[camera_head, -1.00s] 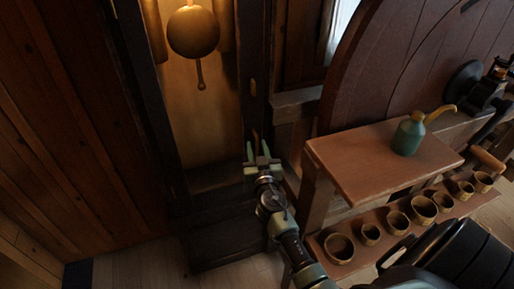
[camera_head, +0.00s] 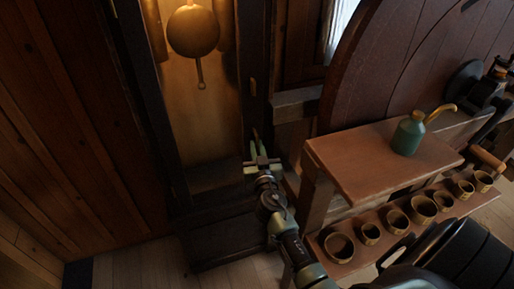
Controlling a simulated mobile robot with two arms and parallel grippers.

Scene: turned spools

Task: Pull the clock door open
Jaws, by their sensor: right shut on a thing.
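The tall dark clock (camera_head: 215,222) stands left of centre, with a lit golden interior. A round brass pendulum bob (camera_head: 193,31) hangs inside it. The clock door (camera_head: 250,60) shows as a dark upright on the right side of the case. It looks closed, though I cannot see a clear gap. A small brass handle (camera_head: 256,133) is on this upright, its lower part hidden by my fingers. My right gripper (camera_head: 260,150) is shut on the handle, its pale green fingertips on either side of it. My left gripper is not in view.
A wooden stand (camera_head: 350,165) close to the right of my arm holds a teal oil can (camera_head: 408,134). Its lower shelf (camera_head: 340,268) carries several small wooden cups. A large round wooden door (camera_head: 385,60) is behind. The floor (camera_head: 125,265) before the plank wall is clear.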

